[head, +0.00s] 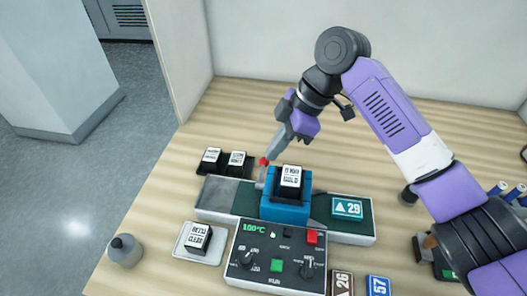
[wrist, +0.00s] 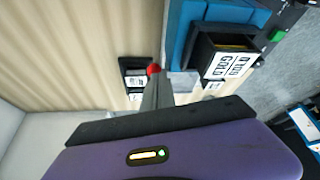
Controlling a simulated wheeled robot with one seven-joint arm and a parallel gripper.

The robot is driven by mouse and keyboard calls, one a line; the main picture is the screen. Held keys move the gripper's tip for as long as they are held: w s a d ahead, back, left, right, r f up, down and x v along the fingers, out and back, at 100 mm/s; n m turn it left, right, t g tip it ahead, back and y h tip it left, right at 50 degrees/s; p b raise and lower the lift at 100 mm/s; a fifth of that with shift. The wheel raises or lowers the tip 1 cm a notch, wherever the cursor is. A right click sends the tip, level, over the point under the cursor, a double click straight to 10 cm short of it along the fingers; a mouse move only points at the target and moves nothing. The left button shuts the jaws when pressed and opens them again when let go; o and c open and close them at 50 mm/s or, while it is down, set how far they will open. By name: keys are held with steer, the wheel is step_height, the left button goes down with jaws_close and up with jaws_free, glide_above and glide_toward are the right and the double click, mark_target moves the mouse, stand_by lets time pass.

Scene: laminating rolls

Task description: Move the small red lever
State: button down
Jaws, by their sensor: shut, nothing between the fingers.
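The small red lever (head: 264,161) stands at the left rear of the blue housing (head: 284,212) on the machine, its red knob on top. The knob also shows in the wrist view (wrist: 153,69), right at my fingertips. My gripper (head: 272,156) is shut and empty, pointing down beside the knob. In the wrist view the closed fingers (wrist: 156,82) overlap the knob's lower edge; I cannot tell whether they touch it. The lever's stem is mostly hidden in the wrist view.
A black cartridge labelled GOLD (head: 290,179) sits in the blue housing. A control panel (head: 276,258) showing 100°C stands in front. Two black cartridges (head: 224,158) stand behind left, another (head: 199,238) on a white tray. Bare table lies behind.

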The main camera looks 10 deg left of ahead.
steer(key=shift+w+d+r+p, duration=0.15)
steer(key=shift+d+r, duration=0.05)
steer(key=shift+d, duration=0.35)
steer(key=shift+w+d+r+p, duration=0.1)
steer(key=shift+d+r+p, duration=0.1)
steer(key=shift+d, duration=0.3)
steer(key=s+b+v, duration=0.1)
steer(key=v, duration=0.6)
steer(key=shift+w+d+r, duration=0.15)
steer(key=shift+w+r, duration=0.2)
steer(key=shift+w, duration=0.2)
steer(key=shift+s, duration=0.1)
